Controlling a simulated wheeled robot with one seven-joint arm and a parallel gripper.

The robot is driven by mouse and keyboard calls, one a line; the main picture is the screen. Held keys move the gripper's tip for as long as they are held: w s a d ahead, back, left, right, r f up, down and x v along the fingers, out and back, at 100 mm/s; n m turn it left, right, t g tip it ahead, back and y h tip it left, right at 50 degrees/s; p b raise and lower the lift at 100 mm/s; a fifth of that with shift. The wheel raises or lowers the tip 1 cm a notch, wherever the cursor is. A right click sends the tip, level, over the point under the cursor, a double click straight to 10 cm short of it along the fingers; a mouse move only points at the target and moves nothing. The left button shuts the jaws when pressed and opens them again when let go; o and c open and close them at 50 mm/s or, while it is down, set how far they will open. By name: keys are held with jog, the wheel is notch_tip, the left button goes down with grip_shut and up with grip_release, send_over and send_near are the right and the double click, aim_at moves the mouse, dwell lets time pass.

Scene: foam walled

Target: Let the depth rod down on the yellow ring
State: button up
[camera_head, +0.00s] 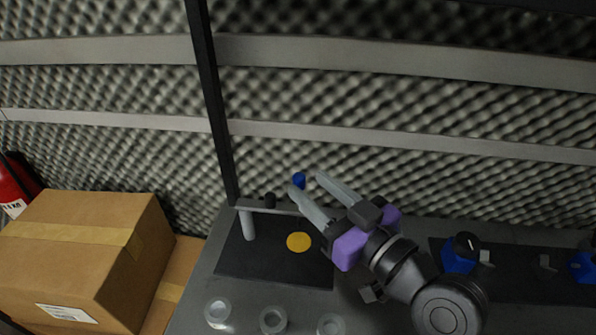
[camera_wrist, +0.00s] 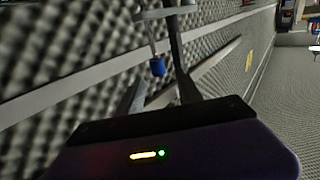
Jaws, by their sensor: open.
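The yellow ring (camera_head: 299,242) looks like a flat yellow disc on a dark mat (camera_head: 285,270). A grey stand (camera_head: 248,226) with a crossbar rises at the mat's back left. The depth rod shows as a blue cap (camera_head: 299,180) near the fingertips in the head view. In the wrist view the blue cap (camera_wrist: 157,67) sits on a thin grey rod that runs to the crossbar. My gripper (camera_head: 308,182) is open, its fingertips on either side of the cap in the picture. I cannot tell whether they touch it. My gripper and arm hide part of the crossbar.
Several clear round rings (camera_head: 273,320) stand along the table front. Blue devices with dark knobs (camera_head: 461,253) sit on the right. A cardboard box (camera_head: 83,245) is at the left. A dark upright post (camera_head: 212,105) and the foam wall stand close behind.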

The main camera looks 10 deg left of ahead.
aim_at(303, 180)
jog(key=shift+x, duration=2.35)
